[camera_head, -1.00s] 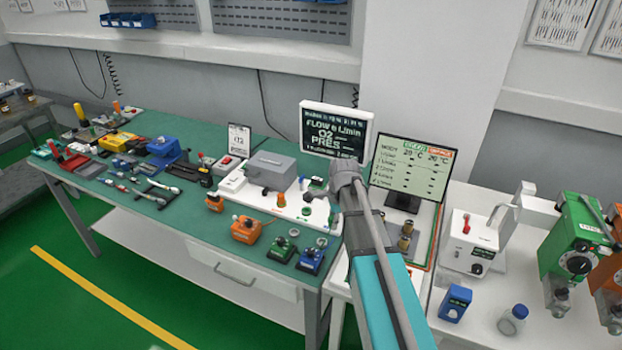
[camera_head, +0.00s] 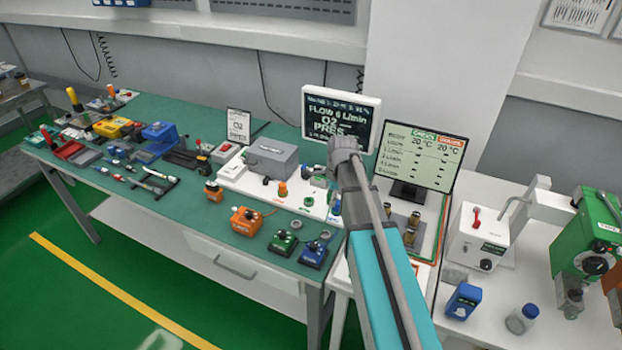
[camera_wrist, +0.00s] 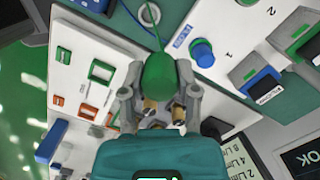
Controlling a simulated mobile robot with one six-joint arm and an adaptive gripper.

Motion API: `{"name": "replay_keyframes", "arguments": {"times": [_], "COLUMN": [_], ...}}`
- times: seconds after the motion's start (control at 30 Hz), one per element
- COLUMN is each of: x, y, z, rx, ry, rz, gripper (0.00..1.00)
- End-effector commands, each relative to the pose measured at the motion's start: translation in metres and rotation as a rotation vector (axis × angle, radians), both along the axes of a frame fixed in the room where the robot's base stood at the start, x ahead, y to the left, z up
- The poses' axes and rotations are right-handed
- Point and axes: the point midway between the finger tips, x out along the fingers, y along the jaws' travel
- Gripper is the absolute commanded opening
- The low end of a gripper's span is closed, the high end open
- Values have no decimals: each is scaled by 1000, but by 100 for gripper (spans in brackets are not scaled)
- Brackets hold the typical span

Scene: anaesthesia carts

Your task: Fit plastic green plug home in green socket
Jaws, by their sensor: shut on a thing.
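In the wrist view, my gripper (camera_wrist: 158,98) is shut on the green plug (camera_wrist: 160,73), a rounded green body with a thin green cord running up from it. The plug's far end is hidden. To its left, a white panel carries two green square-framed openings (camera_wrist: 101,71), one of them smaller and nearer the panel's edge. I cannot tell which green opening is the green socket. The plug appears apart from both. In the head view, my wrist is in front of the O2 display, and the plug is not clearly visible.
In the wrist view, orange square frames (camera_wrist: 88,110) lie below the green ones, and a blue knob (camera_wrist: 202,55) stands right of the plug. In the head view, a grey box (camera_head: 272,158) stands on the white board, with an orange box (camera_head: 252,218) in front.

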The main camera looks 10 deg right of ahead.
Motion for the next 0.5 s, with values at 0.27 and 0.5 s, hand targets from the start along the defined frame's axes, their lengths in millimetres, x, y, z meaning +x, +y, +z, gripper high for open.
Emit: {"name": "replay_keyframes", "arguments": {"times": [0.27, 0.5], "x": [29, 89], "y": [6, 26], "z": [-7, -22], "rx": [0, 0], "ry": [2, 8], "rz": [1, 3], "gripper": [1, 1]}}
